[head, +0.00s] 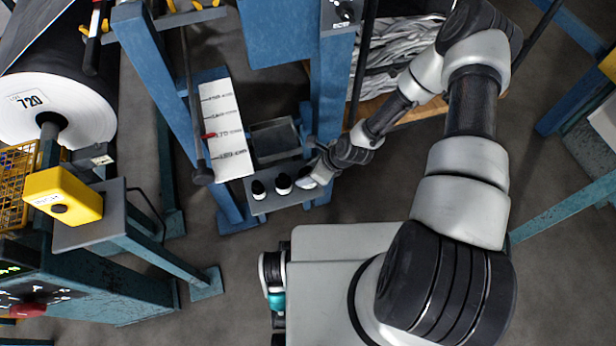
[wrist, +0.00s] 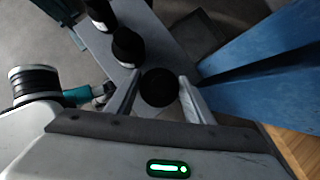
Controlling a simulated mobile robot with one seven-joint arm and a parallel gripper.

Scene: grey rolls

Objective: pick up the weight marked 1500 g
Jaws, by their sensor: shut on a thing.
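Three black-topped weights with white lower parts stand in a row on a small grey shelf (head: 270,206): a left one (head: 258,190), a middle one (head: 283,184) and a right one (head: 305,182). Their markings are too small to read, so I cannot tell which is 1500 g. My gripper (head: 316,174) is at the right weight, which it partly hides. In the wrist view my gripper (wrist: 158,92) has its fingers on both sides of that weight's round black top (wrist: 160,87), shut on it. The middle (wrist: 128,46) and left (wrist: 100,13) weights stand beyond. I cannot tell whether the held weight touches the shelf.
A dark tray (head: 275,140) lies behind the weights. A white scale board (head: 224,128) with a lever rod stands left of them. A blue post (head: 331,90) rises close to my gripper. A large roll marked 720 (head: 45,105) and a yellow box (head: 64,194) are at left.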

